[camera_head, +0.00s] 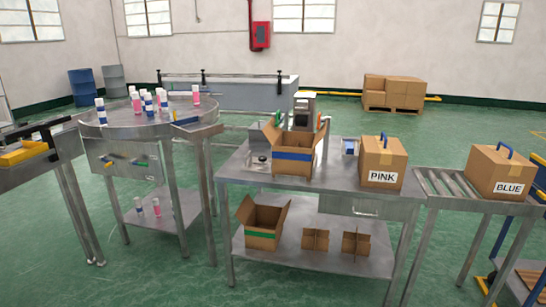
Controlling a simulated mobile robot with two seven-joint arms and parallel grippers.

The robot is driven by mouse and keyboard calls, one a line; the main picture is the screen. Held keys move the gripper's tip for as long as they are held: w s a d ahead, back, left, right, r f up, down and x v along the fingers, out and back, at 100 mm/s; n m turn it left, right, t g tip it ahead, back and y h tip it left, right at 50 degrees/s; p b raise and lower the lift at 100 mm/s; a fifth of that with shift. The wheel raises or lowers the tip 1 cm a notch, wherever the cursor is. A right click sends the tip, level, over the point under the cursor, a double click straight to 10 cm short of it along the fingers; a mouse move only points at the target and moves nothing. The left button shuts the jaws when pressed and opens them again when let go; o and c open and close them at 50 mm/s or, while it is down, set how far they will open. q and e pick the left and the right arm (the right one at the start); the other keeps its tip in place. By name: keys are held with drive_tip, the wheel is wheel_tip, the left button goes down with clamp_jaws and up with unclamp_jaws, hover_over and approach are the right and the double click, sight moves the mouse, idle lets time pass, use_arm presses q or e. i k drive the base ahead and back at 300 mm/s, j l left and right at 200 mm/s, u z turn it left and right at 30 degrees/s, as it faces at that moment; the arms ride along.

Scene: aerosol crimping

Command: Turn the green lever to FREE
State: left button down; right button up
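Another green bit (319,122) shows at the edge of the open box on the middle table. Neither of my grippers is in view.
A metal table (330,190) in the middle holds an open blue-striped box (292,154) and a closed PINK box (382,160). A BLUE box (500,172) sits on a roller conveyor (440,184) at the right. Open green floor (130,270) lies in front.

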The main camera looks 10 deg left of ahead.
sight(134, 162)
drive_tip(key=i+u, duration=0.25)
drive_tip(key=i, duration=0.3)
drive_tip(key=i+l+u, duration=0.2)
drive_tip(key=i, duration=0.3)
drive_tip(key=i+j+u, duration=0.1)
drive_tip(key=i+u, duration=0.7)
drive_tip(key=u, duration=0.2)
drive_tip(key=i+j+u, duration=0.1)
drive_tip(key=i+u, duration=0.25)
drive_tip(key=u, duration=0.15)
drive_tip(key=i+u, duration=1.15)
drive_tip(key=i, duration=0.2)
drive_tip(key=i+z, duration=0.1)
drive_tip(key=z, duration=0.55)
drive_tip(key=i+j+z, duration=0.1)
drive_tip(key=z, duration=1.55)
